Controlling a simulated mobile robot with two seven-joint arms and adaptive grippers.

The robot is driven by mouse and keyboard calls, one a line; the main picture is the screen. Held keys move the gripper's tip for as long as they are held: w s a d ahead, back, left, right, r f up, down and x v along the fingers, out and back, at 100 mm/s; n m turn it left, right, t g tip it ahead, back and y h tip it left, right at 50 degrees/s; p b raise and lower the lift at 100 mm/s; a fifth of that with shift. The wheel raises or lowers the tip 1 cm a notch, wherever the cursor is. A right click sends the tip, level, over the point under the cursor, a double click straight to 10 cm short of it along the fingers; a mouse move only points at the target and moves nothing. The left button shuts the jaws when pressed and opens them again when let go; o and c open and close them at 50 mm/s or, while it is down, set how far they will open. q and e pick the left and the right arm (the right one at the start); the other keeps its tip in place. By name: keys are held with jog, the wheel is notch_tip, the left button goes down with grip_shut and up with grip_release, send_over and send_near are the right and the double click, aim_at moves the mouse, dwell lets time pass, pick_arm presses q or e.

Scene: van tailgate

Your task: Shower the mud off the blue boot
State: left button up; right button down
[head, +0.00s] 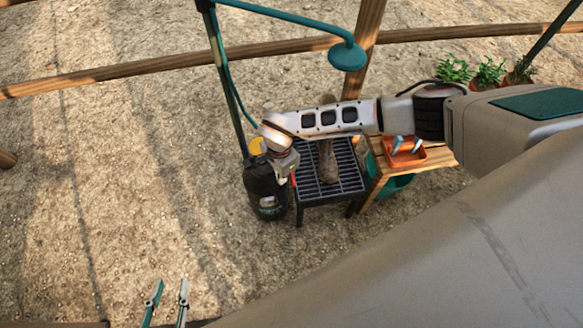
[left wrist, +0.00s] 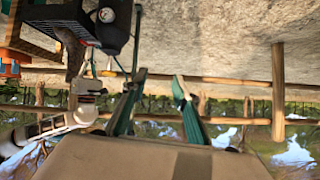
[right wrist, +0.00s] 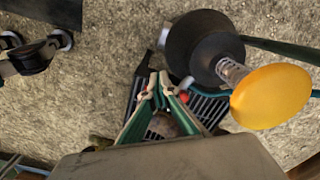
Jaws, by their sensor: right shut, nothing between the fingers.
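The boot (head: 327,163) is brown with mud, with no blue clearly visible; it is on the black slatted grate (head: 345,190), partly hidden by my right arm. It also shows in the left wrist view (left wrist: 71,50). A teal shower head (head: 347,56) hangs from a curved pipe above and behind. A black tank (head: 265,190) with a yellow knob (right wrist: 270,97) stands left of the grate. My right gripper (right wrist: 161,78) is shut and empty, beside the tank and grate, apart from the knob in the picture. My left gripper (head: 171,284) is open and empty, far from the boot.
A wooden side table (head: 440,158) right of the grate carries an orange tray (head: 419,160) with pale blue-handled items. A teal tub (head: 397,186) is under it. Potted plants (head: 487,73) and wooden rails (head: 150,66) are behind. Gravel ground at left is clear.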

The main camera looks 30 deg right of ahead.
pick_arm(q)
jog(key=shift+s+f+b, duration=0.3)
jog(key=shift+f+b, duration=0.15)
jog(key=shift+b, duration=0.2)
pick_arm(e)
notch_tip(320, 180, down, 4)
jog(key=shift+f, duration=0.2)
